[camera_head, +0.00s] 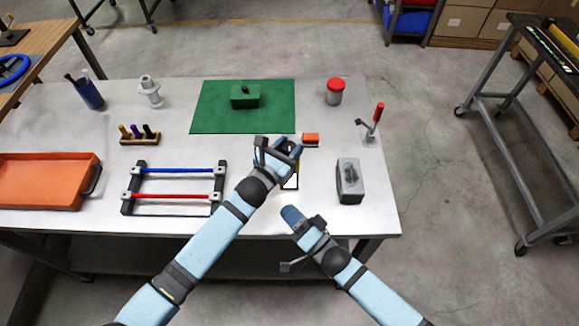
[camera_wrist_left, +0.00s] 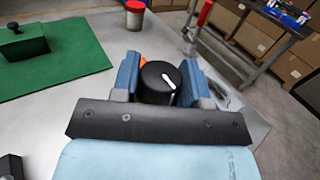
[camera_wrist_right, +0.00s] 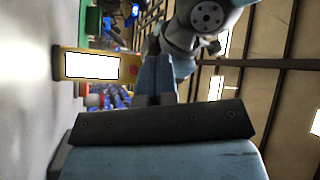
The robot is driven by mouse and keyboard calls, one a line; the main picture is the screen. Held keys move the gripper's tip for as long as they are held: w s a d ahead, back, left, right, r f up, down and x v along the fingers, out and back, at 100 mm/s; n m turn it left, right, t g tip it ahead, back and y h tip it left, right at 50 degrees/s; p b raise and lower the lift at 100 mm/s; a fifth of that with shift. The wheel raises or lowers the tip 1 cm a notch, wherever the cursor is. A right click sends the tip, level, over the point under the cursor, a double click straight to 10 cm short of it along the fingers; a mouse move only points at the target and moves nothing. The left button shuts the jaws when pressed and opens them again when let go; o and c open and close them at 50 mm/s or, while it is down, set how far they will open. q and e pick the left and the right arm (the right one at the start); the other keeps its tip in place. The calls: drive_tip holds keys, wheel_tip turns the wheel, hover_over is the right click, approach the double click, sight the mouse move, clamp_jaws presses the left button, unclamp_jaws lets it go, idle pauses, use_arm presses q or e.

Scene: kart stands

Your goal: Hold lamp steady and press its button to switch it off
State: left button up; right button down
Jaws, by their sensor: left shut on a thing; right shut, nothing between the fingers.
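The lamp is a yellow block with a bright white panel (camera_head: 290,182); it stands near the table's front edge. In the right wrist view the lamp (camera_wrist_right: 60,64) appears sideways, with a small red button (camera_wrist_right: 132,70) beside the white panel. My left gripper (camera_head: 289,147) is shut on the lamp's black top, a round knob with a white mark (camera_wrist_left: 158,84) in the left wrist view. My right gripper (camera_head: 290,214) is shut and empty, in front of the lamp and apart from it. Its blue fingertips (camera_wrist_right: 155,72) show close together near the button side.
A grey box (camera_head: 349,181) stands right of the lamp, and an orange block (camera_head: 311,139) behind it. A rack with blue and red bars (camera_head: 173,197) is to the left. A red-handled clamp (camera_head: 376,117) stands at the right edge. Bare table lies between the lamp and grey box.

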drive_tip(key=w, duration=0.9)
idle(0.3)
idle(1.9)
drive_tip(key=shift+w, duration=0.45)
